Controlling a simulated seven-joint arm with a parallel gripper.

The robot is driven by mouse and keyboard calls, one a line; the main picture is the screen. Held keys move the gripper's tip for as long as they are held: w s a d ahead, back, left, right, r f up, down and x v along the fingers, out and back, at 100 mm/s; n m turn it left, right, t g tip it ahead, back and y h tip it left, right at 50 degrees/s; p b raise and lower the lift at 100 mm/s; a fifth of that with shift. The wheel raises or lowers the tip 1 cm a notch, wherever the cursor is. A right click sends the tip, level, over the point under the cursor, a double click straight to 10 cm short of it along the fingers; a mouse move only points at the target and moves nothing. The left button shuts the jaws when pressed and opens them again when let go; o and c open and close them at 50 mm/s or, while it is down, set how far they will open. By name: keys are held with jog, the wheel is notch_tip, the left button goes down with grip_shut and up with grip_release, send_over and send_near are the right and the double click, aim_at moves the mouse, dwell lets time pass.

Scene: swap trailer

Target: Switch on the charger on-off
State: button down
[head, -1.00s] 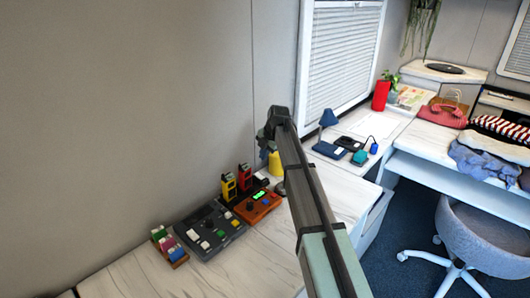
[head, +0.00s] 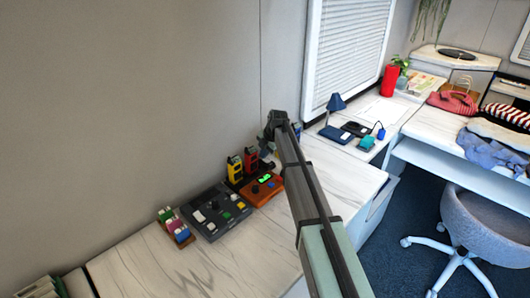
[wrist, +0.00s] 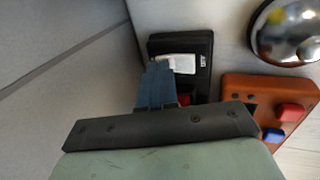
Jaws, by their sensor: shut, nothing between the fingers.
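In the wrist view a black box (wrist: 204,86) lies below my gripper, with a white rocker-like piece (wrist: 178,64) and a small white label beside it. I cannot read the label or tell the rocker's position. My gripper (wrist: 159,68) has its blue-grey fingers together and empty, with the tips over the left end of the white piece; I cannot tell if they touch. In the head view my gripper (head: 266,152) is low over the desk near the wall, behind the orange box (head: 270,196), hiding part of what lies there.
The orange box has red and blue knobs. Yellow (head: 235,169) and red (head: 251,160) handheld radios stand beside it. A dark control panel (head: 213,222) and a small rack (head: 176,230) are to the left. A shiny dome (wrist: 288,32) stands close right in the wrist view.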

jog(key=shift+w+a+f, duration=0.15)
jog(key=shift+w+f, duration=0.05)
jog(key=shift+w, duration=0.05)
jog(key=shift+s, duration=0.15)
jog(key=shift+s+d, duration=0.1)
jog(key=shift+d, duration=0.1)
jog(key=shift+s+d+r, duration=0.1)
jog(key=shift+s+d, duration=0.35)
dwell(0.4)
jog(key=v, duration=1.4)
